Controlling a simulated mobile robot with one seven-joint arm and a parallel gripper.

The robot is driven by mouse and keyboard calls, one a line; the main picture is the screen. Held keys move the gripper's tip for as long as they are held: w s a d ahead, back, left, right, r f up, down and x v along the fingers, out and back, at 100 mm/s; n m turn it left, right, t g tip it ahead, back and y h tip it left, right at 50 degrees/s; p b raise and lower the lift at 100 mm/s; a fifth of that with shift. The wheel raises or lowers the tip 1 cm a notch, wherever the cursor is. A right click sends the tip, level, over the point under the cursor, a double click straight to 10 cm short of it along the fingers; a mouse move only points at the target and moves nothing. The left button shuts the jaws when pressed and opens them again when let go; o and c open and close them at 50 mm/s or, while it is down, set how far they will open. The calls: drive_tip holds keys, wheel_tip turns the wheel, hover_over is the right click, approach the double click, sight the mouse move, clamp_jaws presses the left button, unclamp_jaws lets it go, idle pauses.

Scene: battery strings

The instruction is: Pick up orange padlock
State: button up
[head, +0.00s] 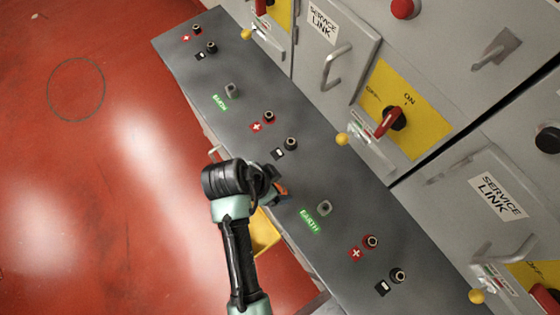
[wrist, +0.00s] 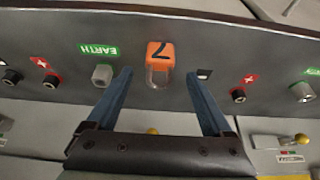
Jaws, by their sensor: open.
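The orange padlock (wrist: 160,50) lies on the dark grey ledge and shows a black mark like a 7 in the wrist view. Its pale shackle (wrist: 158,77) points towards my gripper (wrist: 158,74). My gripper is open, with one blue finger to the left of the shackle and one to the right, neither seen touching it. In the head view, only a small orange part of the padlock (head: 282,190) shows beside my gripper (head: 276,190), which hides the rest.
The ledge (head: 185,68) carries several sockets, plus signs and green EARTH labels. Grey cabinets with a handle (head: 336,66) and a red switch (head: 388,122) rise to the right. Open red floor (head: 90,170) lies to the left. A yellow object (head: 264,236) is below the ledge edge.

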sight(280, 187)
drive_tip(key=x, duration=0.3)
drive_tip(key=shift+s+a+f+p, duration=0.15)
drive_tip(key=shift+s+f+p, duration=0.15)
drive_tip(key=shift+p, duration=0.1)
drive_tip(key=shift+w+f, duration=0.25)
drive_tip(key=shift+f, duration=0.4)
clamp_jaws()
